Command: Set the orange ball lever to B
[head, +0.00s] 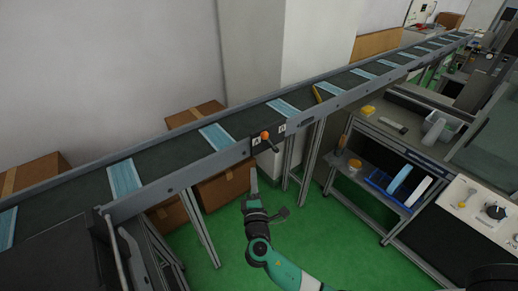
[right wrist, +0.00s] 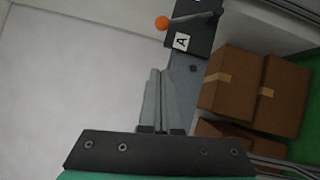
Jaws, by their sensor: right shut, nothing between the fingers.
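The orange ball lever (head: 265,135) sits on a dark plate on the near rail of the conveyor. Its ball shows between label A (head: 257,141) on the left and label B (head: 282,130) on the right, closer to A. In the right wrist view the ball (right wrist: 162,23) stands out on a thin rod at the top, with label A (right wrist: 181,41) beside it; B is out of that view. My right gripper (head: 253,171) is shut and empty, below the plate and apart from the lever. Its closed fingers (right wrist: 160,75) point toward the ball. My left gripper is not in view.
The conveyor (head: 170,163) carries several blue masks. Cardboard boxes (head: 225,187) stand under and behind it. A workbench (head: 425,148) with trays and tools is at the right. The green floor (head: 330,235) is open between the conveyor and the bench.

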